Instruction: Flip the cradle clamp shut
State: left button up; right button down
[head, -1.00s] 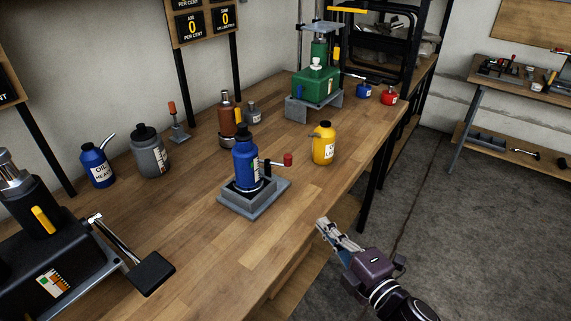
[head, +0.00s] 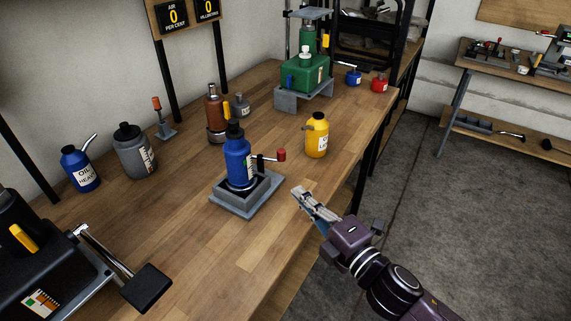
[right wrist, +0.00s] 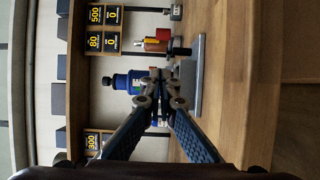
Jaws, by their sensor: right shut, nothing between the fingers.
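The grey cradle (head: 232,206) sits on the wooden bench with a blue bottle jack (head: 237,163) upright in it. In the right wrist view the picture is turned sideways; the shut fingertips (right wrist: 159,76) partly cover the blue jack (right wrist: 122,82) and the cradle (right wrist: 196,78). My left gripper is not in view.
A yellow bottle (head: 317,138) stands behind and right of the clamp. A brown jack (head: 213,112) stands behind the cradle. A black machine with a pedal-like lever (head: 146,287) is at the front left. The bench between my gripper and the cradle is clear.

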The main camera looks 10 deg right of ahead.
send_near(278, 156)
jog(key=a, duration=0.1)
jog(key=w+a, duration=0.1)
jog(key=a, duration=0.2)
jog(key=shift+w+r, duration=0.1)
jog(key=shift+w, duration=0.3)
jog(key=w, duration=0.1)
jog(key=w+d, duration=0.1)
jog(key=w, duration=0.1)
jog(key=shift+d+b, duration=0.15)
jog(key=shift+b, duration=0.15)
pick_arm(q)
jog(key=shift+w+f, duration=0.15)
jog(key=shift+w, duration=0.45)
pick_arm(e)
jog(key=shift+w+d, duration=0.2)
jog(key=shift+w, duration=0.1)
jog(key=shift+d, duration=0.1)
jog(key=shift+d, duration=0.15)
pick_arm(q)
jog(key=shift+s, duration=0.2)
pick_arm(e)
jog(key=shift+w+n+y, duration=0.15)
jog(key=shift+n+y, duration=0.15)
jog(key=shift+y, duration=0.1)
